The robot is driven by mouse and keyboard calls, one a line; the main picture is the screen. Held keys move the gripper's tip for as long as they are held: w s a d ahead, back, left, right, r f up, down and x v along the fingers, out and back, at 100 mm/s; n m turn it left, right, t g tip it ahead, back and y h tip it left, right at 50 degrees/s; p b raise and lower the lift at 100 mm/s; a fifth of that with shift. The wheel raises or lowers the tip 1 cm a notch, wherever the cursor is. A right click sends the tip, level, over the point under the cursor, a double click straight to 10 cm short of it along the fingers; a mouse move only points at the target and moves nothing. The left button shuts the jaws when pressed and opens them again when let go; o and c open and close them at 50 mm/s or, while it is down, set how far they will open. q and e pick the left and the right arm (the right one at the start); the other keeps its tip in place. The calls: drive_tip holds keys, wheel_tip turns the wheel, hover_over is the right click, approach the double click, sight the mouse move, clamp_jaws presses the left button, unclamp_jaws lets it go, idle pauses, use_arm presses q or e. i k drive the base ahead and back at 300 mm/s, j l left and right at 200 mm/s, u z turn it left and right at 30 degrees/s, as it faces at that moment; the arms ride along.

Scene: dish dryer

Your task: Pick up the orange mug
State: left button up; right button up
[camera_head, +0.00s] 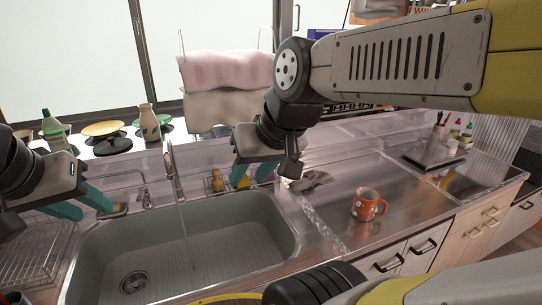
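The orange mug (368,205) has light spots and stands upright on the steel counter (340,185) to the right of the sink, its handle toward the right. My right gripper (252,177) hangs above the back right rim of the sink, left of the mug and apart from it. Its teal fingers look spread, with nothing seen held between them. My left gripper (95,207) is at the left edge, over the left side of the sink, far from the mug. Its teal fingers look apart and empty.
The sink (190,235) has a faucet (172,165) at its back. A grey cloth (311,180) lies behind and left of the mug. Plates, a green bottle (52,128) and a vase (149,122) stand on the sill. A wire rack (35,255) is at left. Counter around the mug is clear.

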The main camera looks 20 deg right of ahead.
sight(370, 205)
drive_tip(key=z, duration=1.75)
drive_tip(key=i+l+u, duration=0.15)
drive_tip(key=l+u, duration=0.2)
drive_tip(key=u, duration=0.15)
drive_tip(key=i+l+u, duration=0.1)
drive_tip(key=l+u, duration=0.4)
drive_tip(key=l+z, duration=0.1)
drive_tip(key=l, duration=0.4)
drive_tip(key=i+l+z, duration=0.1)
drive_tip(key=l, duration=0.4)
drive_tip(key=i+l+z, duration=0.2)
drive_tip(key=k+j, duration=0.05)
drive_tip(key=k, duration=0.05)
